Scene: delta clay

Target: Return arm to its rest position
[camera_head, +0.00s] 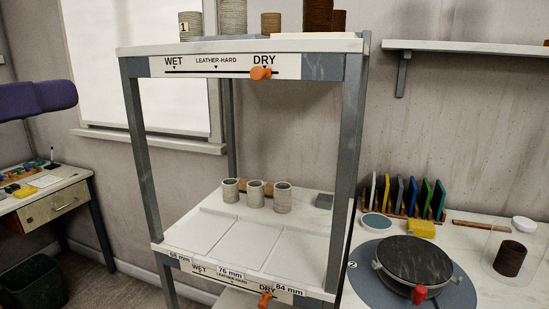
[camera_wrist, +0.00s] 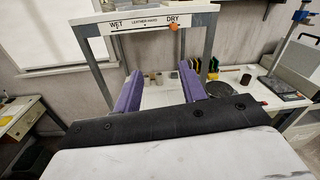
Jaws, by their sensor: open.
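My gripper (camera_wrist: 160,73) shows in the wrist view with its two purple fingers spread apart and nothing between them. A purple part of my arm or gripper (camera_head: 38,98) enters the head view at the left edge, clear of the shelf rack. The rack (camera_head: 350,150) stands in the middle of the head view. Three grey clay cylinders stand side by side on its lower shelf: left (camera_head: 230,191), middle (camera_head: 255,194) and right (camera_head: 283,197). In the wrist view the rack (camera_wrist: 206,50) stands beyond the fingers, apart from them.
A desk (camera_head: 50,195) with a drawer stands at the left, with a dark bin (camera_head: 32,287) below. On the right table are a dark turntable (camera_head: 414,260), a rack of coloured tools (camera_head: 405,198) and a brown cylinder (camera_head: 510,258). A wall shelf (camera_head: 470,47) juts out at upper right.

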